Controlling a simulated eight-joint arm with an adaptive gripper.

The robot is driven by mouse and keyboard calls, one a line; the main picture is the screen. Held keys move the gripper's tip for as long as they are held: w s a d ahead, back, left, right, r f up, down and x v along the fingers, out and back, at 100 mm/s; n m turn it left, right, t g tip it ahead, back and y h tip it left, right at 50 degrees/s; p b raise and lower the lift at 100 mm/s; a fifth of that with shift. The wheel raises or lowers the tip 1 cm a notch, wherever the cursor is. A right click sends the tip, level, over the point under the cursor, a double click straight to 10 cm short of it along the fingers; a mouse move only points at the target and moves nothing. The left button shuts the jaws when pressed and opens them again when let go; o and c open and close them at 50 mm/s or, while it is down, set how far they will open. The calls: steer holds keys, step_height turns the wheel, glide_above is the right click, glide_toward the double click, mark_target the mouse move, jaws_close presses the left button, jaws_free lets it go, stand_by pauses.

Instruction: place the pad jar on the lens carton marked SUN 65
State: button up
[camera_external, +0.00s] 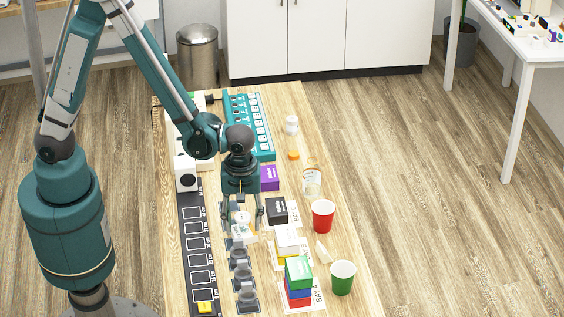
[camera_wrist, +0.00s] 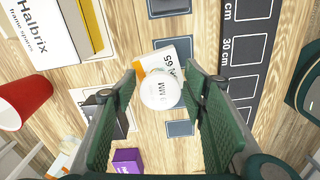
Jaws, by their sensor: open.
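The pad jar (camera_wrist: 161,90) is white with a round printed lid. In the wrist view it sits between my gripper's spread fingers and overlaps the white and orange lens carton (camera_wrist: 180,50), whose print partly shows and ends in 65. It appears to rest on the carton, but the contact under it is hidden. In the external view the jar (camera_external: 242,217) shows between the fingers, with the carton (camera_external: 244,234) just below. My gripper (camera_external: 244,224) points down and is open. In the wrist view its fingers (camera_wrist: 165,100) stand on either side of the jar, with a gap visible on the right.
Black box (camera_external: 277,211), white and yellow boxes (camera_external: 287,239), and stacked green, blue and red boxes (camera_external: 298,275) stand to the right. Red cup (camera_external: 322,216) and green cup (camera_external: 342,277) stand beyond. A dark marked strip (camera_external: 201,250) lies left; grey holders (camera_external: 242,275) stand in front.

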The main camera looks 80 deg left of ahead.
mark_target(242, 216)
step_height(242, 216, up, 12)
steer(key=p, duration=0.2)
stand_by(0.7)
steer(key=shift+r, duration=0.1)
stand_by(0.5)
steer(key=s+a+r+m+t, duration=0.3)
steer(key=s+a+r+m, duration=0.4)
steer(key=r, duration=0.3)
steer(key=s+a+r+m+t, duration=0.4)
steer(key=s+a+r+m, duration=0.3)
steer(key=a+r+m, duration=0.2)
steer(key=shift+a+r, duration=0.3)
steer(key=shift+r, duration=0.15)
